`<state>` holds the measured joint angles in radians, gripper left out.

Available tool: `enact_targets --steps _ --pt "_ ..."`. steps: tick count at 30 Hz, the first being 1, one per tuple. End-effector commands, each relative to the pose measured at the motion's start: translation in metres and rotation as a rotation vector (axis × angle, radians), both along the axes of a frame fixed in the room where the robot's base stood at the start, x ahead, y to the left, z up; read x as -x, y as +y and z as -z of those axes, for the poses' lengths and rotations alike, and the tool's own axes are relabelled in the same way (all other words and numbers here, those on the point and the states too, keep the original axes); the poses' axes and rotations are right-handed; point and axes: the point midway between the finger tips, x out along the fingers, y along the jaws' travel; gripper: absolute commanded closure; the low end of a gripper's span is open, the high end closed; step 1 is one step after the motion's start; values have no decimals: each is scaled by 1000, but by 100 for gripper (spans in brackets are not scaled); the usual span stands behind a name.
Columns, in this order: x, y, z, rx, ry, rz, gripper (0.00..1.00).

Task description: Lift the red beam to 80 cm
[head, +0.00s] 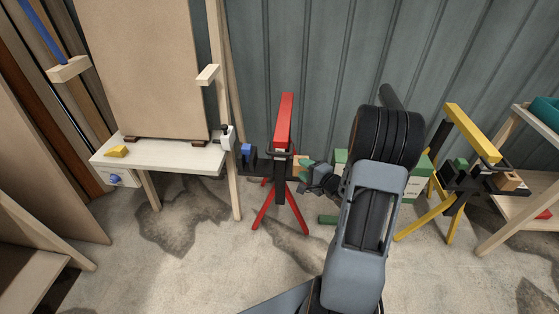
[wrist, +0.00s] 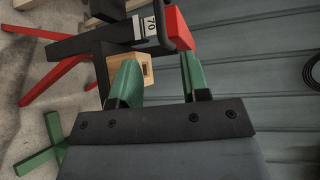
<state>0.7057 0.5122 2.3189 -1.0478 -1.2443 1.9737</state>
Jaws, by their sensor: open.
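The red beam (head: 285,118) sits on top of a stand with a black column (head: 280,182) and splayed red legs (head: 297,208). In the wrist view the beam's red end (wrist: 181,30) shows beside a black post with a label reading 70 (wrist: 151,26). A wooden block (wrist: 147,68) on the stand lies beyond my fingers, partly hidden by one of them. My gripper (head: 307,168) has green fingers and is just right of the column, below the beam. In the wrist view my gripper (wrist: 160,65) is open, with nothing visibly held.
A yellow-beamed stand (head: 472,132) and a shelf (head: 530,185) are at right. A white bench (head: 165,153) with a brown board (head: 140,65) is at left. The floor (head: 235,265) in front is mostly clear.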

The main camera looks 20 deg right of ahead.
Motion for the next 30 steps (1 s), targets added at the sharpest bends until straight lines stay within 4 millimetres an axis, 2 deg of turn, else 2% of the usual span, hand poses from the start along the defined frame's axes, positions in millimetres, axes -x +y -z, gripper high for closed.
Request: enact_targets --steps 5,12,18,24,30 --pt "-22 8 7 -22 -6 -10 58" --pt "-67 21 14 -20 -6 -9 58" --pt "-98 31 19 -19 -6 -8 58" --pt "-118 36 21 -19 -5 -6 58" --pt "-126 38 22 -19 -4 -5 58"
